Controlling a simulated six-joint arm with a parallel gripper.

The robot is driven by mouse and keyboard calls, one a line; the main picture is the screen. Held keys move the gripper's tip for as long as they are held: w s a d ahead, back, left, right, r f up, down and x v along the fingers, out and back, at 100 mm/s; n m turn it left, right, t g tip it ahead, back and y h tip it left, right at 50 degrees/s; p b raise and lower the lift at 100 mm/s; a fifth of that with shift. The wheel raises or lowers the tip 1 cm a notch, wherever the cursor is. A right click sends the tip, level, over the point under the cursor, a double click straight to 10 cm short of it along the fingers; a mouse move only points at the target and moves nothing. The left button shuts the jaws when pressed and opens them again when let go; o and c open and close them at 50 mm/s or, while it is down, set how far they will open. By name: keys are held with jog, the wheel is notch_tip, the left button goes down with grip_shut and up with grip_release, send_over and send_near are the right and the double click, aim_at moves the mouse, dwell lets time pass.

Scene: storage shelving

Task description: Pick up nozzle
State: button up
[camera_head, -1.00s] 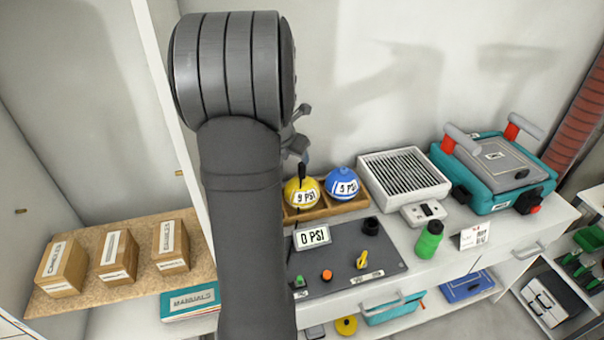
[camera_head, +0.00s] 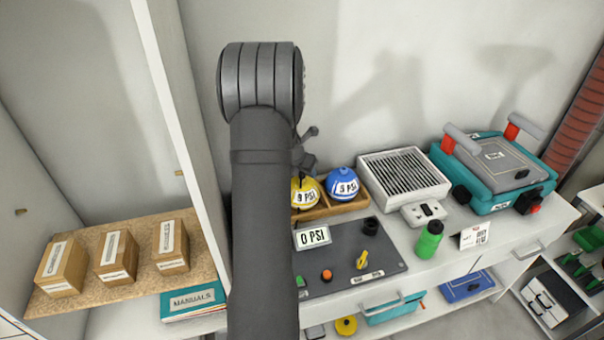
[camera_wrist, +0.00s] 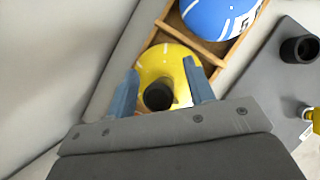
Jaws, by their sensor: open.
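A yellow ball (camera_head: 305,196) with a 9 PSI label sits in a wooden tray (camera_head: 331,208). In the wrist view, a black round-topped piece (camera_wrist: 158,97) stands up at the yellow ball (camera_wrist: 158,62); it may be the nozzle, but I cannot be sure. My gripper (camera_wrist: 160,66) is open, with one blue-grey finger on each side of the black piece and a gap showing. In the head view, my gripper (camera_head: 308,148) is just above the yellow ball, partly behind my arm, and the black piece is not clear there.
A blue ball (camera_head: 342,183) sits beside the yellow one. A grey mat (camera_head: 340,275) in front carries a 0 PSI sign (camera_head: 312,237), a black cup (camera_head: 370,226) and a yellow knob (camera_head: 363,260). A white vented box (camera_head: 404,178) stands to the right. The wall is close behind.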

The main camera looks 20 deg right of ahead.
jog(key=shift+f, duration=0.1)
grip_shut()
dwell(0.3)
jog(key=r, duration=0.4)
jog(key=shift+s+d+r, duration=0.15)
jog(key=shift+d+r, duration=0.05)
jog(key=shift+r, duration=0.15)
jog(key=s+d+r, duration=0.6)
jog(key=s, duration=0.2)
jog(key=w+a+f, duration=0.1)
jog(key=w+a, duration=0.3)
jog(key=a, duration=0.6)
jog(key=w+a+f, duration=0.1)
jog(key=w+a, duration=0.3)
jog(key=a, duration=0.7)
jog(key=shift+w, duration=0.2)
